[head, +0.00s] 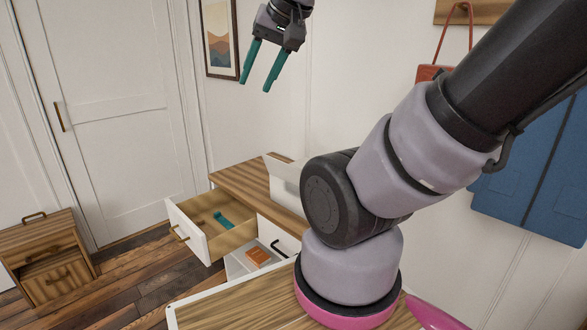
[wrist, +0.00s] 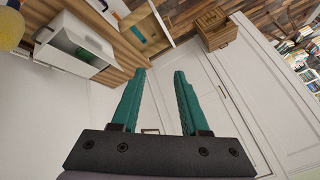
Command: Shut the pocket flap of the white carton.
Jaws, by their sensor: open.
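The white carton (head: 286,182) stands on the wooden cabinet top, partly hidden behind my arm in the head view. A pale panel rises at its left end there, but I cannot tell for sure that it is the pocket flap. In the wrist view the carton (wrist: 72,38) shows at the upper left with an opening, a dark inside and something green in it. My gripper (head: 257,86) is open and empty, high in the air above and apart from the carton. Its two teal fingers also show in the wrist view (wrist: 160,74).
An open drawer (head: 182,232) with a teal object (head: 222,220) juts out from the cabinet (head: 232,180). Below it is an open compartment with an orange block (head: 258,256). A small wooden cabinet (head: 48,258) stands at the left. The air around my gripper is clear.

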